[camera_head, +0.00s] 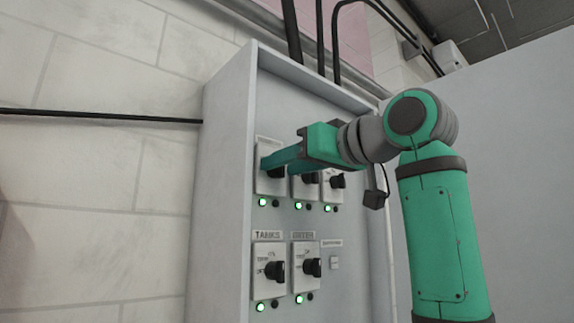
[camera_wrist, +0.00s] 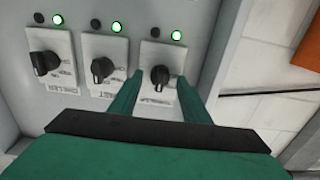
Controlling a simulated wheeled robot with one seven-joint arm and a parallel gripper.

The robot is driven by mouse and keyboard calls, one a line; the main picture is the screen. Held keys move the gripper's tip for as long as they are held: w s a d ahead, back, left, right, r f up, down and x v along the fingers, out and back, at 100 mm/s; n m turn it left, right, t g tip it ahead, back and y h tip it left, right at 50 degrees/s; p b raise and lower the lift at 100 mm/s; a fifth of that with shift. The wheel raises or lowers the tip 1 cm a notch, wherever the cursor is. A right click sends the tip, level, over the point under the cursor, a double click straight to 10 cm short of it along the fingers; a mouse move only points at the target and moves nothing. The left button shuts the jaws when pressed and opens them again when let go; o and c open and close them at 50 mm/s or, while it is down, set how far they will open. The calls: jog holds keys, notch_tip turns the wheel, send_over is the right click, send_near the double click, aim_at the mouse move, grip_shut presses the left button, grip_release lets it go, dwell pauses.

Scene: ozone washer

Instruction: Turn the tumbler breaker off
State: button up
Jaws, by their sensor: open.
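The top-left breaker (camera_head: 266,186) in the head view has a pale plate and a black rotary knob, mostly hidden by my gripper (camera_head: 270,164). The wrist view shows the panel upside down. There, the same breaker's black knob (camera_wrist: 160,75) lies between the two green fingertips of my gripper (camera_wrist: 156,84). The fingers are open, one on each side of the knob, with small gaps visible. The knob points roughly along the plate's length. A lit green lamp (camera_head: 262,202) sits beneath this breaker, beside a dark one. Its label is too small to read, so I cannot confirm that it is the tumbler breaker.
Two similar breakers, a middle one (camera_wrist: 103,70) and an outer one (camera_wrist: 45,63), stand close beside it. Below are the breakers labelled TANKS (camera_head: 269,271) and a second one (camera_head: 306,268). The cabinet's raised side wall (camera_head: 229,180) borders the panel.

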jog(key=c, duration=1)
jog(key=shift+n, duration=0.3)
jog(key=n, duration=1.7)
jog(key=shift+s+a+f, duration=0.1)
jog(key=shift+f, duration=0.1)
jog(key=shift+n, duration=0.3)
